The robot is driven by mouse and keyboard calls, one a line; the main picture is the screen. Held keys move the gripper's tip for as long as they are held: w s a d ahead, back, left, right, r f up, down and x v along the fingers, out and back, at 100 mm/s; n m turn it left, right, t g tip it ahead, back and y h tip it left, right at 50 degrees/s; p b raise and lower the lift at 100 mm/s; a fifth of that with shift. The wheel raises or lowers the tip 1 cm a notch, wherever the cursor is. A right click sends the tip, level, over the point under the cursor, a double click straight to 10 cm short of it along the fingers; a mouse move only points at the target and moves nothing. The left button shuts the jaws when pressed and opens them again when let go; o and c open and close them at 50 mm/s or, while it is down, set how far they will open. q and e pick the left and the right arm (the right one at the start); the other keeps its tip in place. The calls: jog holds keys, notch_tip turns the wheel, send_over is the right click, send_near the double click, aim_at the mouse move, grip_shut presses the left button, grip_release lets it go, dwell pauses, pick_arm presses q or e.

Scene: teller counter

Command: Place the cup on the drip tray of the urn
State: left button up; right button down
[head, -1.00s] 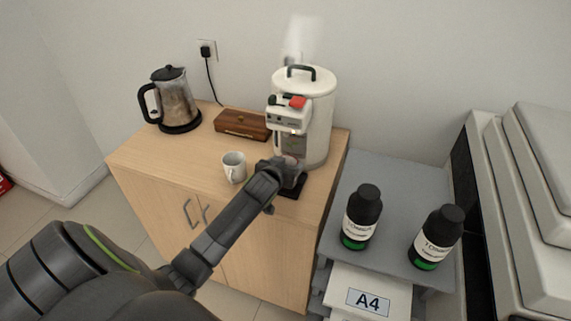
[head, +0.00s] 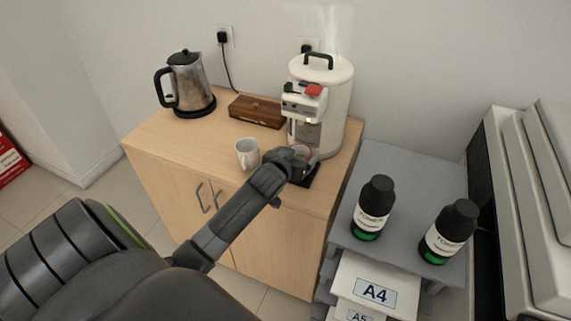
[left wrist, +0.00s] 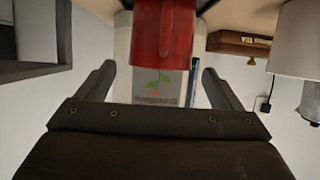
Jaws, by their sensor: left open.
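A red cup (left wrist: 163,30) shows in the left wrist view, upside down in that picture, in front of the white urn (left wrist: 150,110) with its green leaf label. In the head view the urn (head: 320,100) stands at the cabinet's back right, and only a little of the cup shows behind my gripper. The black drip tray (head: 308,177) is at the urn's foot, partly hidden by my arm. My left gripper (head: 302,160) is open at the cup; in the wrist view its fingers (left wrist: 160,75) stand apart on either side. The cup's contact with the tray is hidden. My right gripper is out of view.
A white mug (head: 247,154) stands left of my gripper. A wooden tea box (head: 257,111) and a kettle (head: 188,85) are farther back on the cabinet (head: 180,145). Two toner bottles (head: 373,208) (head: 447,232) stand on the grey shelf at right. Steam rises above the urn.

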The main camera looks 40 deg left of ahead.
pick_arm(q)
jog(key=v, duration=0.8)
jog(key=shift+s, duration=0.25)
jog(key=shift+d+r, duration=0.1)
jog(key=shift+r, duration=0.05)
jog(key=s+d+f+m+g, duration=0.1)
jog(key=s+d+f+g, duration=0.15)
jog(key=s, duration=0.65)
jog(key=s+d+f+g+h, duration=0.1)
jog(key=s+f+g, duration=0.3)
jog(key=s, duration=0.6)
jog(key=s+d+f+m+g, duration=0.1)
jog(key=s+d+f+g, duration=0.15)
jog(key=s, duration=0.65)
notch_tip(320, 180, down, 25)
jog(key=a+g, duration=0.2)
jog(key=a, duration=0.1)
jog(key=s+d+f+g+h, duration=0.1)
jog(key=s+d+f, duration=0.1)
jog(key=s+f, duration=1.3)
jog(key=shift+f, duration=0.7)
